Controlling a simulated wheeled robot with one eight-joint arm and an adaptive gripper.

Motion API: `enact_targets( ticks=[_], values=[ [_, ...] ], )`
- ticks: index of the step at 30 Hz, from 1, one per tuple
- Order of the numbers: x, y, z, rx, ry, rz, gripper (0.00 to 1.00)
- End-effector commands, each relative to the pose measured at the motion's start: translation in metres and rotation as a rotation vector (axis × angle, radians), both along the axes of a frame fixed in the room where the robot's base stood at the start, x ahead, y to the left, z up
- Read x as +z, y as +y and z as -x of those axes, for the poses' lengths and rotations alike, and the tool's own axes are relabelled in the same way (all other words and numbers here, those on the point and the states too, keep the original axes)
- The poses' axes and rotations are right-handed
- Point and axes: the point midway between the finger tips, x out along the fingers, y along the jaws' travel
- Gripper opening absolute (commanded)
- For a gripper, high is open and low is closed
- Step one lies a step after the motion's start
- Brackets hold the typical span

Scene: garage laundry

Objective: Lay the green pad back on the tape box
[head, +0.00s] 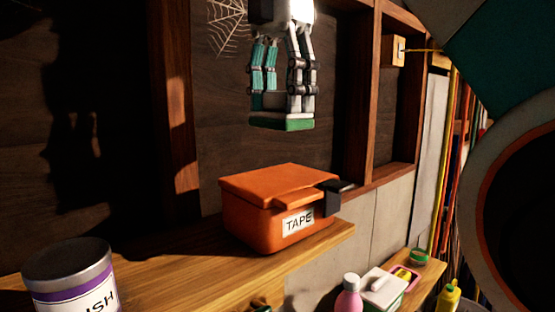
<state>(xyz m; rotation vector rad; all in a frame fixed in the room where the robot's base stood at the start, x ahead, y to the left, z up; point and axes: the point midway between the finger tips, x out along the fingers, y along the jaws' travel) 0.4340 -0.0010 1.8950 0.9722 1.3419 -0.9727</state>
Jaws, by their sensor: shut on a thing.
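The green pad (287,124) shows as a flat block with a green edge under a grey-white upper part. My gripper (283,100) points downward and is shut on the pad, holding it in the air. The pad is above the tape box and apart from it. The orange tape box (252,216) stands on a wooden shelf with its lid closed and a white TAPE label on its front. A dark block (334,196) sits at the right end of the box. The grip on the pad's far side is hidden.
The wooden shelf (180,262) also holds a purple and white tin (70,281) at the left. Below right, a lower shelf carries a pink bottle (348,300), a white-lidded container (384,287) and small items. Wooden wall posts (361,95) stand behind. Air around the pad is clear.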

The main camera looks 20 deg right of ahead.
Motion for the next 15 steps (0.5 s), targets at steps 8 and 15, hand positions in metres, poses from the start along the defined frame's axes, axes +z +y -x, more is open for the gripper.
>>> enact_targets(
  ticks=[8,15],
  values=[
    [-0.037,0.000,0.001,0.000,0.000,0.000,0.39],
    [-0.058,0.000,0.002,0.000,0.000,0.000,0.39]
  ],
)
